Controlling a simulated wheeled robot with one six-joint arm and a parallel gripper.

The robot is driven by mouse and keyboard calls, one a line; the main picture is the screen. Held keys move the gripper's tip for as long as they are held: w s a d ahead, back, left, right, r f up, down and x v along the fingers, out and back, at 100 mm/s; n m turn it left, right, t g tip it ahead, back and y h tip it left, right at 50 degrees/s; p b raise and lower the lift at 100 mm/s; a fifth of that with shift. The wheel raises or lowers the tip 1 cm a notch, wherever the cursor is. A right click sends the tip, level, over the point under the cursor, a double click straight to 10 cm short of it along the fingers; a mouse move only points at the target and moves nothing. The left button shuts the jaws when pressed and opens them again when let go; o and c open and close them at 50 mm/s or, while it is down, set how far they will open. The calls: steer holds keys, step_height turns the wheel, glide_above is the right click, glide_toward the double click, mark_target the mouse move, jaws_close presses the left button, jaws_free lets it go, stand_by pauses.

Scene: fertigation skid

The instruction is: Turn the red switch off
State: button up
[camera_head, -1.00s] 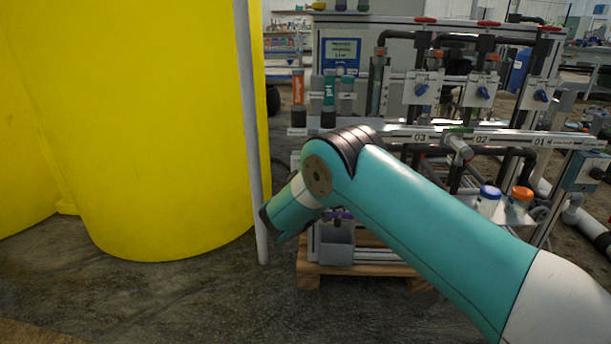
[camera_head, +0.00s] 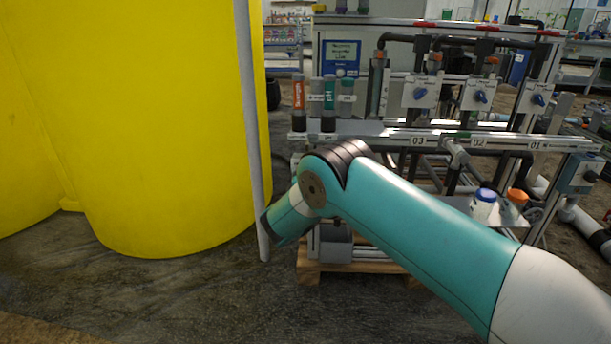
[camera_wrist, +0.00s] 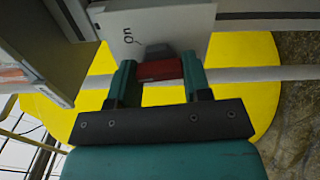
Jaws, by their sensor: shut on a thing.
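The red switch (camera_wrist: 160,71) shows in the wrist view, with a dark grey part behind it. It is on a pale grey box (camera_wrist: 165,25) marked "On". My gripper (camera_wrist: 158,64) has its two teal fingers on either side of the red switch and is shut on it. In the head view the switch and my gripper are hidden; only my teal and white arm shows, in front of the skid.
A large yellow tank (camera_head: 160,130) stands at the left with a grey pole (camera_head: 251,120) beside it. Blue- and orange-capped bottles (camera_head: 485,207) stand at the right.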

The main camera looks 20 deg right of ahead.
steer(key=shift+f+n+p, duration=0.1)
steer(key=shift+n+p, duration=0.65)
steer(key=shift+n, duration=3.05)
steer(key=o, duration=0.9)
steer(key=shift+s, duration=0.1)
steer(key=b+v, duration=1.4)
steer(key=v, duration=0.3)
steer(key=shift+s+b, duration=0.1)
steer(key=shift+b, duration=0.25)
